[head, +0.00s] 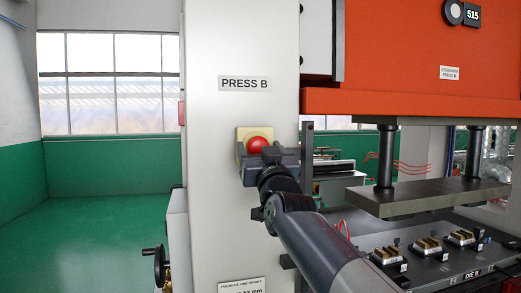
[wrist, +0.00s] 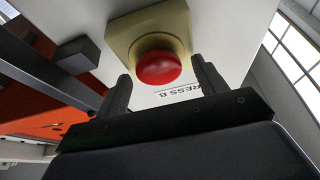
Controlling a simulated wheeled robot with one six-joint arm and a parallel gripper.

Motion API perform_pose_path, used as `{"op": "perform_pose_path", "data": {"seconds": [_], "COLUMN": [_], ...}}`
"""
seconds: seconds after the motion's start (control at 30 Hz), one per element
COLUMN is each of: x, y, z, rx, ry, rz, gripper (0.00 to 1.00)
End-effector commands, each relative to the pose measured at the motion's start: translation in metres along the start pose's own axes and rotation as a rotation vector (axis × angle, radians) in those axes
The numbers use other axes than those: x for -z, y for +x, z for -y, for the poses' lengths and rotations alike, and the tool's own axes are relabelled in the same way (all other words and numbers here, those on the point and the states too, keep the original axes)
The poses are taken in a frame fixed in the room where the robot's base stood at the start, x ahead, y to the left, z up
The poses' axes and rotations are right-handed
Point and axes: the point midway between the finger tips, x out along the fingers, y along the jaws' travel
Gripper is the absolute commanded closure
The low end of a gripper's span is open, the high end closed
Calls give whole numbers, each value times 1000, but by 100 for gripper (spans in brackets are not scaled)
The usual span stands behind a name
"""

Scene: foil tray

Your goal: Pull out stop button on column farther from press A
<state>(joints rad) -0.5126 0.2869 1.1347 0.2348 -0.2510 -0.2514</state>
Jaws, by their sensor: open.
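A red stop button (head: 257,145) sits on a pale yellow box on the light grey column (head: 225,200) labelled PRESS B. In the wrist view the red button (wrist: 158,69) stands out from its yellow box (wrist: 147,30). My gripper (head: 262,156) is in front of the lower part of the box in the head view and hides part of it. In the wrist view my gripper (wrist: 160,84) is open, with one finger on each side of the button's lower edge. The fingers hold nothing; I cannot tell whether they touch the button.
An orange press (head: 420,60) stands right of the column, with a dark plate (head: 430,197) on posts below it. A die bed (head: 450,255) with several brass-coloured pieces lies under that. A dark bar (wrist: 45,65) runs left of the fingers. Open green floor (head: 100,240) lies left.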

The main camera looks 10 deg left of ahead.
Motion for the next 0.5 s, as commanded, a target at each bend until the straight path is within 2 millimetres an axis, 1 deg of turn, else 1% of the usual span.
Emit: {"op": "perform_pose_path", "data": {"seconds": [0.03,0.07,0.5], "x": [0,0,0], "y": [0,0,0], "z": [0,0,0], "rx": [0,0,0], "ry": [0,0,0], "rz": [0,0,0], "gripper": [34,37,73]}}
